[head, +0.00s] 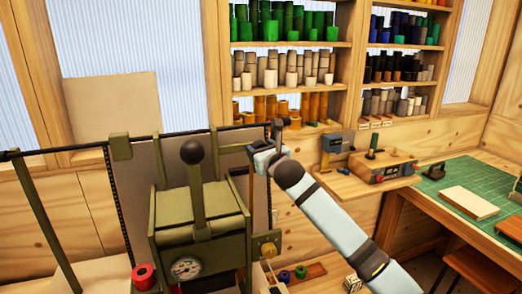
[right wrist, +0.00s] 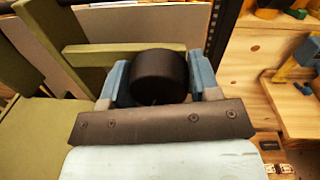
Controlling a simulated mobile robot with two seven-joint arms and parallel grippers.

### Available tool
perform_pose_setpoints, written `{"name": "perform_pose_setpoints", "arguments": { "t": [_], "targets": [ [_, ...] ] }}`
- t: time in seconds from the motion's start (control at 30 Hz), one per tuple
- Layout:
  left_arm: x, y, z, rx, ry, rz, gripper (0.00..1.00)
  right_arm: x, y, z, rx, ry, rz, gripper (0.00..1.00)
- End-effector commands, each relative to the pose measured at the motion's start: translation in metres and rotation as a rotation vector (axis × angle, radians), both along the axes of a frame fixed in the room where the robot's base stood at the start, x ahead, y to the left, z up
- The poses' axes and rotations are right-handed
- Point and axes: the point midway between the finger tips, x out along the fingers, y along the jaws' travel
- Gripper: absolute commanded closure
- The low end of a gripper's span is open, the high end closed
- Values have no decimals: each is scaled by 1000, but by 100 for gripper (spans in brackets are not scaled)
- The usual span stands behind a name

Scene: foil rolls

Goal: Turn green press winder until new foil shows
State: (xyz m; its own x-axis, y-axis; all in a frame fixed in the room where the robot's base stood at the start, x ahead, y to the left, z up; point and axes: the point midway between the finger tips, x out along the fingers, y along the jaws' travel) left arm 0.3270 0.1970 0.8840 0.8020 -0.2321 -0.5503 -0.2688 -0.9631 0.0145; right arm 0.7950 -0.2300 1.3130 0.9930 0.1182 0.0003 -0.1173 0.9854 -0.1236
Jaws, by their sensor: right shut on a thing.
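The green press (head: 200,225) stands at the lower left of the head view, with a black ball-topped lever (head: 192,152) and a round gauge (head: 186,268). My right gripper (head: 270,148) is at the press frame's upper right. In the right wrist view its two blue fingers (right wrist: 161,85) are shut on a dark round winder knob (right wrist: 160,72), one finger on each side. Part of the knob is hidden by the gripper. I cannot make out the foil strip or whether fresh foil shows. My left gripper is not in view.
Shelves of green, tan and dark foil rolls (head: 290,22) hang on the back wall. A wooden ledge with tools (head: 350,185) is right of my arm. A green cutting mat (head: 480,180) lies on the right bench. A red roll (head: 144,276) is at the press's lower left.

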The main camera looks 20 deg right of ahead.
Motion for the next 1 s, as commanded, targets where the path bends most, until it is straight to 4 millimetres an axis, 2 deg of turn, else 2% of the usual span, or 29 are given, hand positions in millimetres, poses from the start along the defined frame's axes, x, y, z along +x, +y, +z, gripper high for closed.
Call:
{"name": "perform_pose_setpoints", "arguments": {
  "t": [0.37, 1.0],
  "targets": [
    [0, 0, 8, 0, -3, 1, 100, 0, -1, 0, 134, 6, 1, 67],
    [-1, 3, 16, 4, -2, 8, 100, 0, -1, -2, 722, 25, 1, 67]
  ]
}}
